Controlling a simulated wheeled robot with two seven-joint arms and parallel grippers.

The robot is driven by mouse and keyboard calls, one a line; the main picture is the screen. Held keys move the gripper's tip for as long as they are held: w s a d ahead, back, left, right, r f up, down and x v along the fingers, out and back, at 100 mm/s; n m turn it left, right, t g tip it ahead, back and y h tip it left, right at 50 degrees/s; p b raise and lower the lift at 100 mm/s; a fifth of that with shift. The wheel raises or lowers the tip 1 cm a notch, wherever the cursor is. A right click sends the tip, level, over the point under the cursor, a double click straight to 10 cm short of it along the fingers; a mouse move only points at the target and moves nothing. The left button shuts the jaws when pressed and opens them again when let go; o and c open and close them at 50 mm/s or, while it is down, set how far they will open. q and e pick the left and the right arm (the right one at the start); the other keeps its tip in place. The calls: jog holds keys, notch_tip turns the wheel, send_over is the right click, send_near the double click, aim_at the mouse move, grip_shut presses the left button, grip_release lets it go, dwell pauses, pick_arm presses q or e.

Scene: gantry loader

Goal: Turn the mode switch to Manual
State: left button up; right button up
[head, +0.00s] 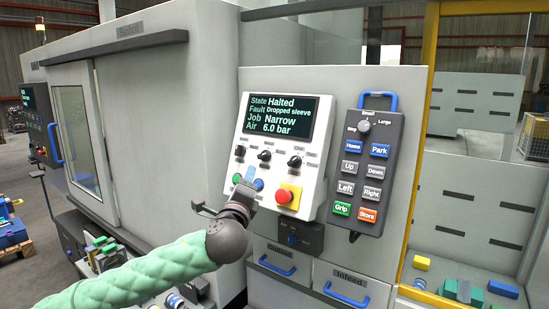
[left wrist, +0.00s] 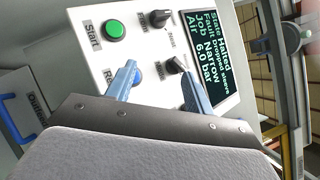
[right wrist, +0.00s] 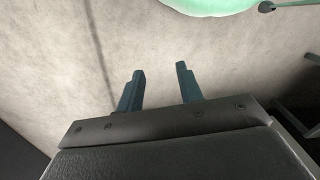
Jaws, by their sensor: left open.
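The white control panel (head: 226,190) carries a row of black rotary knobs below its screen: a left knob (head: 239,151), a middle knob (head: 264,155) and a right knob (head: 295,161). Their labels are too small to tell which is the mode switch. My left gripper (left wrist: 153,66) is open and empty in front of the panel. In the left wrist view, the left knob (left wrist: 160,18) lies beyond the fingertips, and the middle knob (left wrist: 176,65) shows close to one finger. My right gripper (right wrist: 157,72) is open and empty, facing a pale surface.
Below the knobs are a green button (head: 237,178), a blue button partly behind a finger, and a red emergency stop (head: 286,195) on yellow. The screen (head: 279,117) reads Halted, Dropped sleeve. A grey pendant (head: 364,173) hangs at the right. Drawers with blue handles sit below.

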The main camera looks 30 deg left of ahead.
aim_at(262, 157)
pick_arm(q)
jog(key=w+r+m+p, duration=0.1)
jog(key=w+m, duration=0.1)
jog(key=w+r+m+t+h+p, duration=0.1)
jog(key=w+r+m, duration=0.1)
jog(key=w+m, duration=0.1)
jog(key=w+r+m+p, duration=0.1)
jog(key=w+m, duration=0.1)
jog(key=shift+w+r+m+t, duration=0.2)
jog(key=shift+w+m+t, duration=0.1)
jog(key=shift+w+t, duration=0.1)
pick_arm(e)
notch_tip(262, 157, down, 10)
jog(key=d+t, duration=0.1)
jog(key=d, duration=0.1)
jog(key=shift+w+t, duration=0.2)
jog(key=shift+t, duration=0.2)
pick_arm(q)
jog(key=c, duration=1)
pick_arm(e)
jog(key=shift+s+d, duration=0.1)
